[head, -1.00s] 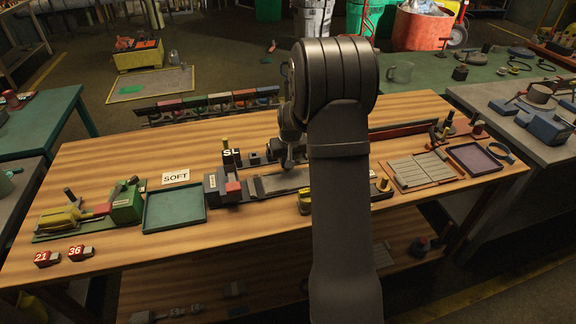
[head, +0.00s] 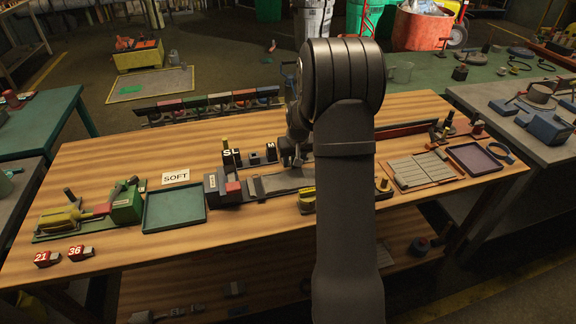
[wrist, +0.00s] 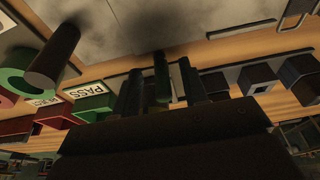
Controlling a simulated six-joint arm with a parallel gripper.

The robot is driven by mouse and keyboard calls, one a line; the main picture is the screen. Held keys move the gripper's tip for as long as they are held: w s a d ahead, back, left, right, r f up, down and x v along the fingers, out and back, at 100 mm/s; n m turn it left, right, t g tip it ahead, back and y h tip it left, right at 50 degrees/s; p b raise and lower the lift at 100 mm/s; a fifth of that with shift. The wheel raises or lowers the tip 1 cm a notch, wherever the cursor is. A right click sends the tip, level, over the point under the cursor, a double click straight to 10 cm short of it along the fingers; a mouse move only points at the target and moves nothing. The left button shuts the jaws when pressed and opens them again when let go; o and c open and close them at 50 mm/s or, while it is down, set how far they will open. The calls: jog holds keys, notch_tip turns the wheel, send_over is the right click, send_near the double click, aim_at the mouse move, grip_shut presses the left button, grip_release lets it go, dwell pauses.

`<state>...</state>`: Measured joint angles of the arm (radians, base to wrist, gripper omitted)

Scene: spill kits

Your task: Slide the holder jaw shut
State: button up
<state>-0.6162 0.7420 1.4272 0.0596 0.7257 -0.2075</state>
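The holder (head: 214,192) is a dark grey fixture with a red block (head: 233,188), near the middle of the wooden bench in the head view. A dark upright piece (head: 258,186), which looks like its jaw, stands just right of the red block at the left end of a flat grey plate (head: 285,182). My gripper (head: 292,160) points down above the plate's back side, right of that piece, and looks apart from it. In the wrist view my gripper's dark fingers (wrist: 163,90) crowd with a greenish post; their spacing and any contact are unclear.
A green tray (head: 174,207) and a SOFT card (head: 176,177) lie left of the holder. A block marked SL (head: 231,155) stands behind it. A yellow-black item (head: 307,200) lies in front of the plate. The wrist view shows a PASS label (wrist: 85,90) and a dark cylinder (wrist: 52,58).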

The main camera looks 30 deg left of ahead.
jog(key=v, duration=0.7)
dwell(0.6)
jog(key=shift+s+a+f, duration=0.1)
jog(key=x, duration=0.7)
jog(key=shift+a, duration=0.1)
dwell(0.9)
